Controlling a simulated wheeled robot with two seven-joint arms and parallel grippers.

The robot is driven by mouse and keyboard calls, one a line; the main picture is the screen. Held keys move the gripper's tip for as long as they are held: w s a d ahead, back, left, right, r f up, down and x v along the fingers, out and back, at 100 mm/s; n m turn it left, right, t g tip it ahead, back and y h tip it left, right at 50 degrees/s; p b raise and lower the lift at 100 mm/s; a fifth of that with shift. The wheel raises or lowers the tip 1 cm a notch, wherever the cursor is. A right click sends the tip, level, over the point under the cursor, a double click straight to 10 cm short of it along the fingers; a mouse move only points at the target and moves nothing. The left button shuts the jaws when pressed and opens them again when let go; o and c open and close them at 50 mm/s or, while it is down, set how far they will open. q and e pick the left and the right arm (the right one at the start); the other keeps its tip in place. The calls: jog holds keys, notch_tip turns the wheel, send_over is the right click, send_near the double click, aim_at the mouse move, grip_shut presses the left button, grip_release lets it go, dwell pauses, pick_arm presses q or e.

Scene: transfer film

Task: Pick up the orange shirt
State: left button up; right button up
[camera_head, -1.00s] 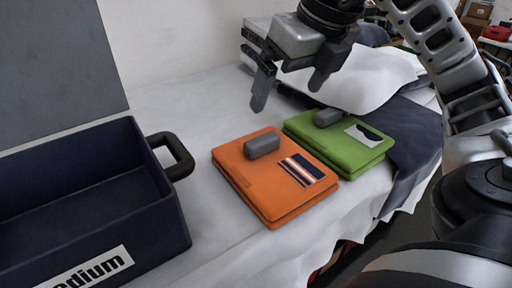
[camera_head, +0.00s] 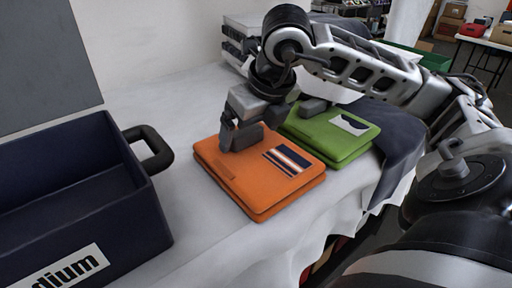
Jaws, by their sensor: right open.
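The folded orange shirt (camera_head: 258,178) lies flat on the white bed, with a striped patch on its top. A grey block (camera_head: 247,138) sits at its far edge. My right gripper (camera_head: 238,132) is lowered onto that far edge, at the grey block. Its jaws are open; one finger shows at the block's left side, and the other is largely hidden. Whether the fingers touch the block, I cannot tell. My left gripper is out of view.
A folded green shirt (camera_head: 333,138) with its own grey block (camera_head: 313,106) lies close at the right. A dark blue open case (camera_head: 140,215) with a black handle stands at the left. A dark cloth (camera_head: 402,140) hangs over the bed's right side.

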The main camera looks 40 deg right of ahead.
jog(key=shift+w+f, duration=0.25)
jog(key=shift+f, duration=0.4)
jog(key=c, duration=1.4)
jog(key=shift+c, duration=0.2)
jog(key=shift+r, duration=0.2)
